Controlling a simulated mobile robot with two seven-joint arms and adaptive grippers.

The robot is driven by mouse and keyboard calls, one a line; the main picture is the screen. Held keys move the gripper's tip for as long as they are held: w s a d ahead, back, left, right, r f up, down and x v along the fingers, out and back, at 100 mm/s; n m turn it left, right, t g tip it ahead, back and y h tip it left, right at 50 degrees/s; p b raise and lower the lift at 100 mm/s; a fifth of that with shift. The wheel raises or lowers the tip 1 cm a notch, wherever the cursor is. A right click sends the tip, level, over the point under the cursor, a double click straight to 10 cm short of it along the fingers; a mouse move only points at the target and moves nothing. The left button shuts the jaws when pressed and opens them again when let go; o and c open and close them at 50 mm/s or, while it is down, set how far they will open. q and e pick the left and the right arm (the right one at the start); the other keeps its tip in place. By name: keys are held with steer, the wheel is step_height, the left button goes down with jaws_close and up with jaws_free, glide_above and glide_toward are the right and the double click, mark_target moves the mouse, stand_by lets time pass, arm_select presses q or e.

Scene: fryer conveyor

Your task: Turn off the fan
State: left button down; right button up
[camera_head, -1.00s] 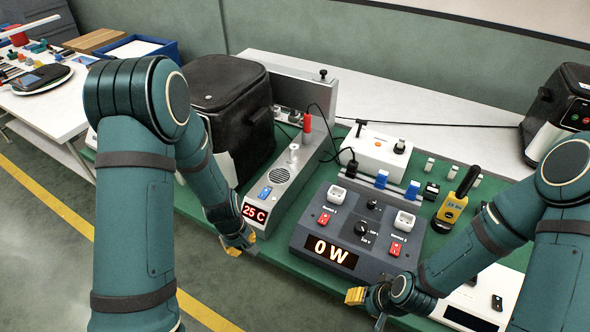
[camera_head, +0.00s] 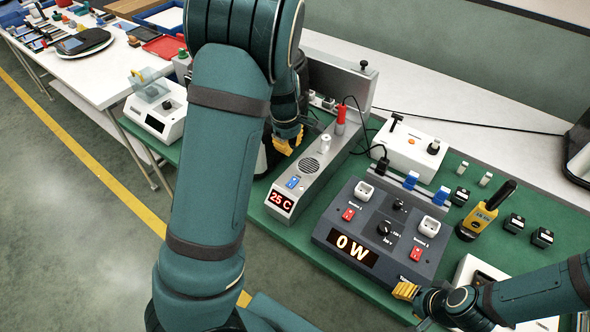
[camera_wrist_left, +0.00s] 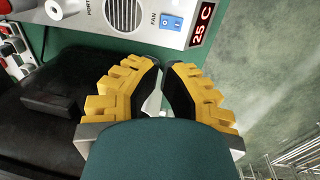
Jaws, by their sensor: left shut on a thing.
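The fan switch (camera_head: 293,182) is a small blue rocker on the grey sloped device (camera_head: 306,195), above a red "25 C" display (camera_head: 281,201). In the left wrist view the switch (camera_wrist_left: 171,22) sits beside the word "FAN", beyond my fingertips and apart from them. My left gripper (camera_head: 286,145) is left of the device, behind the switch. In the left wrist view its yellow fingers (camera_wrist_left: 163,66) are close together, with a pale thing (camera_wrist_left: 152,100) between them that I cannot identify. My right gripper (camera_head: 405,290) is by the power box; its opening is unclear.
A dark power box (camera_head: 345,225) reading "0 W" stands right of the device. A yellow meter (camera_head: 478,220) and a white box (camera_head: 410,150) are farther right. A black appliance (camera_wrist_left: 60,105) lies close to my left fingers. A side table (camera_head: 75,75) holds clutter.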

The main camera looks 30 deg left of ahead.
mark_target(294, 177)
arm_select(q)
steer(key=f, duration=0.4)
steer(key=w+f+b, duration=0.1)
steer(key=f, duration=0.4)
steer(key=f+b, duration=0.1)
steer(key=f, duration=0.4)
steer(key=shift+w, duration=0.4)
arm_select(e)
step_height(294, 177, down, 2)
steer(key=shift+f, duration=0.15)
arm_select(q)
steer(key=shift+r, duration=0.1)
steer(key=shift+f, duration=0.6)
arm_select(e)
steer(key=shift+f, duration=0.2)
arm_select(q)
steer(key=shift+d, duration=0.15)
arm_select(e)
steer(key=shift+s+r, duration=0.1)
steer(key=shift+r, duration=0.1)
arm_select(q)
steer(key=shift+s, duration=0.1)
steer(key=shift+r+p, duration=0.5)
arm_select(e)
steer(key=shift+r, duration=0.55)
arm_select(q)
steer(key=shift+r, duration=0.25)
arm_select(e)
steer(key=shift+r, duration=0.1)
